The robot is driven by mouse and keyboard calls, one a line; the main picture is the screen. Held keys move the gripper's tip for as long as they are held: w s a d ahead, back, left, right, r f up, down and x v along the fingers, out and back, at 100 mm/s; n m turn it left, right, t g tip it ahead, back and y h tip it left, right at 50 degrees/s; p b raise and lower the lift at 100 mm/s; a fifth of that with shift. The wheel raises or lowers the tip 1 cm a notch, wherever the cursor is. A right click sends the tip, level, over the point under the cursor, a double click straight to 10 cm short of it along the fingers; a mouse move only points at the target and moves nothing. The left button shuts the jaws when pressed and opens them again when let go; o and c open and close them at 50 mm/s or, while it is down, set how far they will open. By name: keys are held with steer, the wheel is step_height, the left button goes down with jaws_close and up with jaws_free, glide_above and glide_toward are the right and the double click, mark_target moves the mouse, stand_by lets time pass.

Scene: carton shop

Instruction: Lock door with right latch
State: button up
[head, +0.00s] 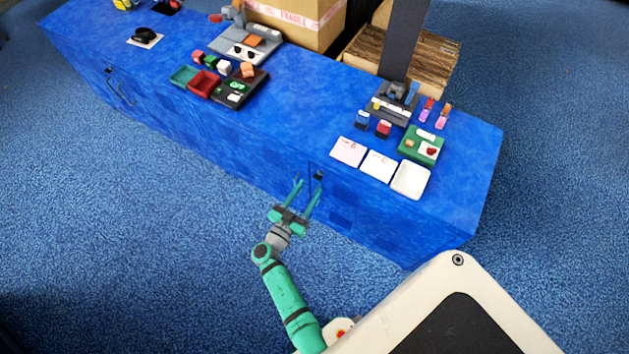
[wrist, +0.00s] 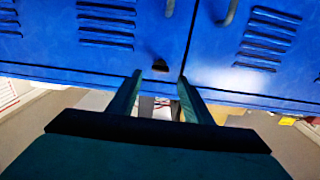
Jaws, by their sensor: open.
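The blue cabinet doors (wrist: 150,30) fill the upper part of the wrist view, side by side and seemingly flush along a dark seam. A small dark latch piece (wrist: 160,66) sits near the door edge, left of the seam. In the head view a dark latch (head: 319,175) shows high on the cabinet front, close to a fingertip. My gripper (head: 309,183) is open and empty in front of the doors. In the wrist view its two green fingers (wrist: 160,78) point at the latch, one on either side of it. I cannot tell whether they touch it.
Two curved handles, one on each door (wrist: 231,12), stick out near the seam. The blue counter top (head: 465,185) carries paper cards (head: 378,166), a white tray (head: 411,180) and several small items. The blue floor before the cabinet is clear.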

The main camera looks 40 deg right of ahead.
steer(key=shift+x, duration=2.35)
steer(key=c, duration=1.1)
